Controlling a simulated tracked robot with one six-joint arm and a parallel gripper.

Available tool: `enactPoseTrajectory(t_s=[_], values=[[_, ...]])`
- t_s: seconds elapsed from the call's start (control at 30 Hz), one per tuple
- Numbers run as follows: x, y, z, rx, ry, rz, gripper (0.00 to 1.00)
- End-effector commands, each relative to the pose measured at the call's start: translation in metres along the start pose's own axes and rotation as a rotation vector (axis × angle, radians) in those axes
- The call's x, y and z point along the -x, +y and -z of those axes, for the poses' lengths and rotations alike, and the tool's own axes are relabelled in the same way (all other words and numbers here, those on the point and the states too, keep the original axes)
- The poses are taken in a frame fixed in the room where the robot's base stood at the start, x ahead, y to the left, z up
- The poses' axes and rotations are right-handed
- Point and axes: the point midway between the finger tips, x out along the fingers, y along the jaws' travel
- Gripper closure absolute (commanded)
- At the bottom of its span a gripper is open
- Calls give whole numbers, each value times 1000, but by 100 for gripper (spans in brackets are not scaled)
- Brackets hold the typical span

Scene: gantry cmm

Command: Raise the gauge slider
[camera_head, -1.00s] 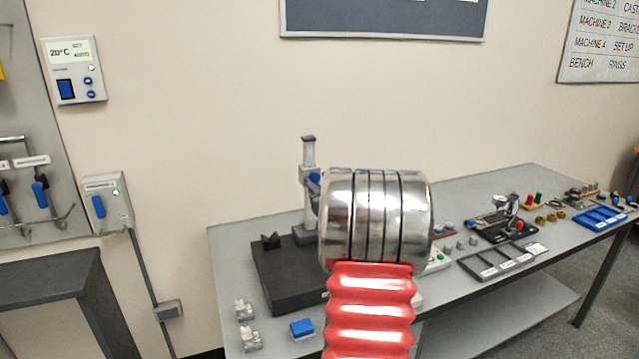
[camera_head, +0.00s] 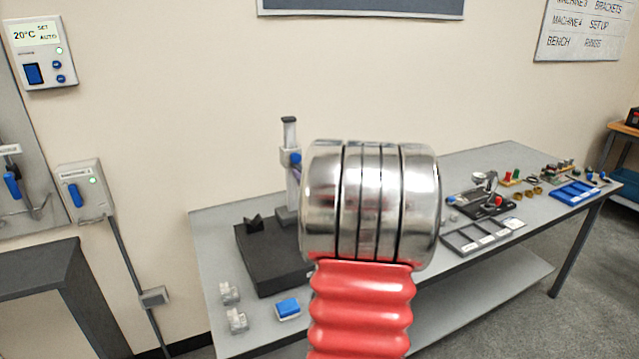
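The height gauge (camera_head: 289,135) stands upright on the grey bench, at its back left. It has a pale column with a dark cap. Its slider (camera_head: 293,160), with a blue knob, sits on the upper part of the column. The slider's right side and part of the gauge's base are hidden behind my arm, a large silver cylinder above a red ribbed sleeve. My gripper is not visible, so its distance from the slider cannot be told.
A black surface plate (camera_head: 272,268) with a small V-block (camera_head: 254,223) lies left of my arm. A blue-topped block (camera_head: 288,308) and clear pieces are in front. A divided tray (camera_head: 484,236) and a blue tray (camera_head: 572,193) lie right. A wall box (camera_head: 85,190) hangs left.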

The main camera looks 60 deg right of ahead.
Motion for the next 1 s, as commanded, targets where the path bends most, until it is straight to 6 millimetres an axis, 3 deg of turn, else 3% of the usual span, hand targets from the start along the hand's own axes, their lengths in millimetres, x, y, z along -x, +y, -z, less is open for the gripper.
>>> enactPoseTrajectory(t_s=[0.2,0.4,1.0], values=[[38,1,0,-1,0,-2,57],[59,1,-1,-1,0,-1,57],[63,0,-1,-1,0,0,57]])
